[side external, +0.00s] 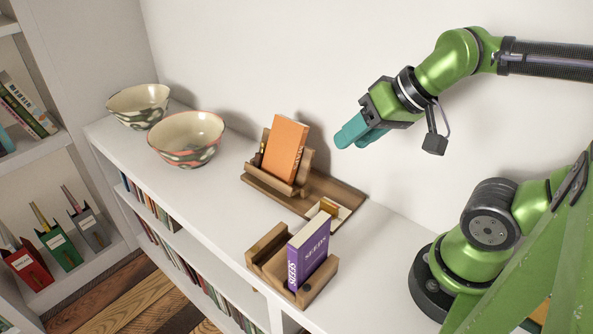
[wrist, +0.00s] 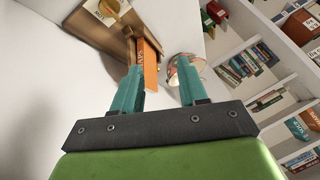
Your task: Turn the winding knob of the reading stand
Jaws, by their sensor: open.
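The wooden reading stand (side external: 262,183) sits on the white shelf top and holds an upright orange book (side external: 286,150). Near the right end of its base is a brass-coloured piece (side external: 328,208) on a pale square plate, which looks like the winding knob. My gripper (side external: 352,134) is above and to the right of the orange book, apart from the stand. Its teal fingers are spread and empty in the wrist view (wrist: 158,68).
A second wooden holder (side external: 265,250) with a purple SEEDS book (side external: 308,250) stands in front of the stand. Two painted bowls, a pink-rimmed one (side external: 187,140) and a green-patterned one (side external: 139,106), are at the left. A white wall (side external: 250,50) rises behind.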

